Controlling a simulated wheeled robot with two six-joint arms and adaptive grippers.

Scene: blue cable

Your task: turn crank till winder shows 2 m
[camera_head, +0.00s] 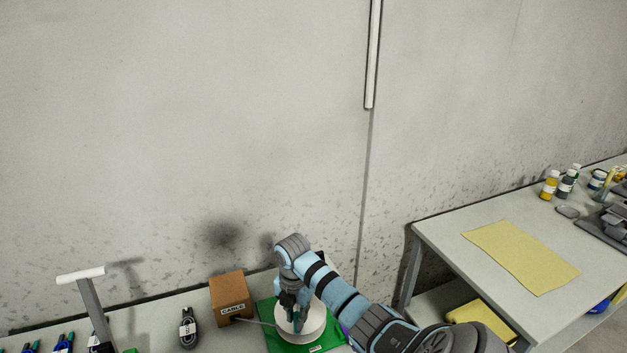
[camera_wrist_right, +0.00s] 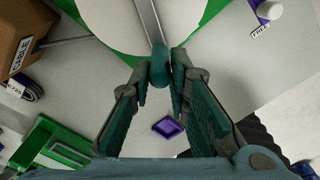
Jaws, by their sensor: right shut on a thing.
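The winder has a white round drum (camera_head: 313,322) on a green base (camera_head: 270,318) on the bench. In the right wrist view the drum (camera_wrist_right: 105,22) fills the top, with a grey crank arm (camera_wrist_right: 150,22) across it. The crank ends in a teal knob (camera_wrist_right: 159,72). My right gripper (camera_head: 293,306) reaches down over the drum. In the wrist view its fingers (camera_wrist_right: 161,84) are closed around the knob. I cannot see a length reading. My left gripper is not in view.
A cardboard CABLE box (camera_head: 230,296) stands left of the winder, with a grey cable running between them. A black coiled cable (camera_head: 188,328) lies further left. A white-topped grey post (camera_head: 85,290) stands at the left. A second table (camera_head: 450,240) is at right.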

